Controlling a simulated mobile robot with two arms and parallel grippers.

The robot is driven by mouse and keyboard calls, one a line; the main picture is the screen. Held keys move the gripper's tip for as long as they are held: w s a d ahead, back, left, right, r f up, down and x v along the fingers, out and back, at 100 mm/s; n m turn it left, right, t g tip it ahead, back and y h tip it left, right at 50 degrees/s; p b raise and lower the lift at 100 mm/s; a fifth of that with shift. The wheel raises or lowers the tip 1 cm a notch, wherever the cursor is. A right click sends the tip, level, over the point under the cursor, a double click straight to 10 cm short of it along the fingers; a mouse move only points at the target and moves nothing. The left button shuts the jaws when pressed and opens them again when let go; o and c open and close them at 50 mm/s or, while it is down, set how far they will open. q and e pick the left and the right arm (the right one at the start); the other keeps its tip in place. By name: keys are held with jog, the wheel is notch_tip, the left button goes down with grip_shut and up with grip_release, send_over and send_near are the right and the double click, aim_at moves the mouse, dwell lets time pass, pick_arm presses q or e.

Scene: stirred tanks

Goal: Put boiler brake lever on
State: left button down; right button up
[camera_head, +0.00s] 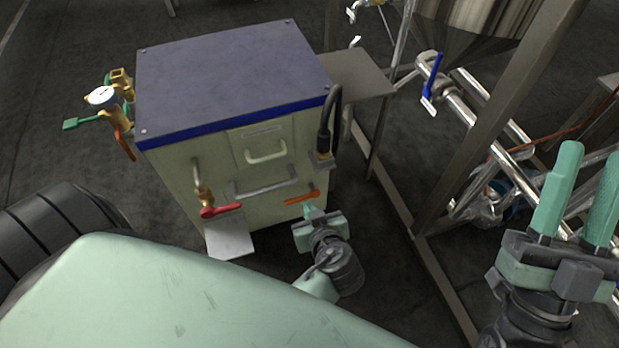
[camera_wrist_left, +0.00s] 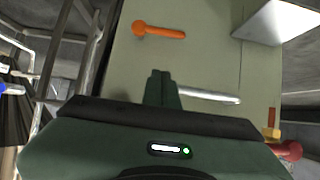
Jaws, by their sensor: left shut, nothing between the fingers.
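The boiler is a cream box (camera_head: 270,200) with a dark blue top. An orange lever (camera_head: 302,197) lies roughly level on the lower right of its front. It also shows in the left wrist view (camera_wrist_left: 160,31). A red-handled valve (camera_head: 221,210) sits on a brass fitting to its left. No readable label shows which one is the brake lever. My left gripper (camera_head: 310,211) is shut and empty, just below the orange lever in the head view. A gap shows between them in the wrist view (camera_wrist_left: 160,75). My right gripper (camera_head: 576,195) is open and empty at the right.
A grey plate (camera_head: 230,238) juts from the boiler's lower front left. A handle (camera_head: 264,182) and a black cable (camera_head: 327,125) are on the front. A metal frame post (camera_head: 500,110) and pipes with a blue valve handle (camera_head: 432,75) stand to the right.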

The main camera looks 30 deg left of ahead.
pick_arm(q)
jog(key=shift+s+a+f, duration=0.1)
jog(key=shift+s+f, duration=0.05)
jog(key=shift+s, duration=0.35)
pick_arm(e)
jog(key=shift+d+f+h, duration=0.15)
jog(key=shift+h, duration=0.15)
